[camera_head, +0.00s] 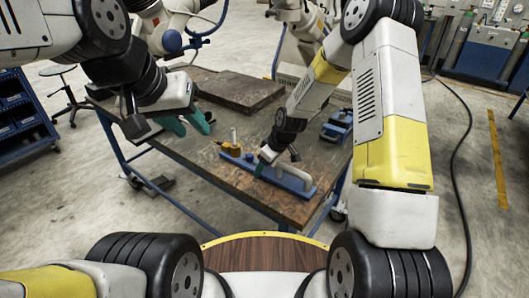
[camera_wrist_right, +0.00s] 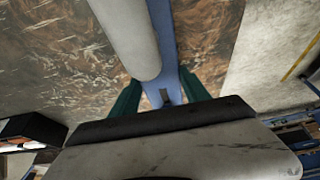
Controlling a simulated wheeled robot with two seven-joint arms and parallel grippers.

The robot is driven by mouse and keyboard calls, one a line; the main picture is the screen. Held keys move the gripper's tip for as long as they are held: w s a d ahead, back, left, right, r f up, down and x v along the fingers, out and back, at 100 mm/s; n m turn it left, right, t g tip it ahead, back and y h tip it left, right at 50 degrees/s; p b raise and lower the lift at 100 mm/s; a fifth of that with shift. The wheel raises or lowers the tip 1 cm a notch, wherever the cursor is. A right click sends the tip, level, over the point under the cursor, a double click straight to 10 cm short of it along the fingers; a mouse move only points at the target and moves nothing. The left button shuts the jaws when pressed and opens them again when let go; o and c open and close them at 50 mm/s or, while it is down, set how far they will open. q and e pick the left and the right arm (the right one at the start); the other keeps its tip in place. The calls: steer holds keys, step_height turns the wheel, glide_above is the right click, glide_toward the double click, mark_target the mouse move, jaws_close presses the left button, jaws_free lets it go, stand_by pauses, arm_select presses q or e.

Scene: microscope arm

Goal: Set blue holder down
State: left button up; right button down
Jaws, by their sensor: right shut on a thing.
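The blue holder (camera_head: 267,173) is a long narrow bar at the front part of the workbench. My left gripper (camera_head: 187,122) is open and empty above the bench's left edge.
A dark slab (camera_head: 238,90) lies at the back and a blue device (camera_head: 338,127) sits at the right.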

steer(key=c, duration=0.5)
jaws_free()
steer(key=shift+f, duration=0.1)
steer(key=s+d+r+m+t+h, duration=0.1)
steer(key=s+d+r, duration=0.25)
steer(key=r, duration=0.55)
steer(key=s+d+r+m, duration=0.2)
steer(key=s+d+r, duration=0.15)
steer(key=r, duration=0.45)
steer(key=s+d+r+m+t+h, duration=0.1)
steer(key=s+d+r, duration=0.25)
steer(key=r, duration=0.55)
steer(key=s+d+r+m, duration=0.1)
steer(key=s+r+m, duration=0.1)
steer(key=s, duration=0.3)
steer(key=s+d+r+m+t, duration=0.1)
steer(key=s+r+m, duration=0.1)
steer(key=s, duration=0.3)
steer(key=s+d+r+m, duration=0.1)
steer(key=s+r+m, duration=0.1)
steer(key=s+r, duration=0.2)
steer(key=shift+s+d+t+y, duration=0.15)
steer(key=shift+s+d, duration=0.05)
steer(key=shift+s, duration=0.35)
steer(key=shift+s+d+t+y, duration=0.15)
steer(key=shift+s, duration=0.35)
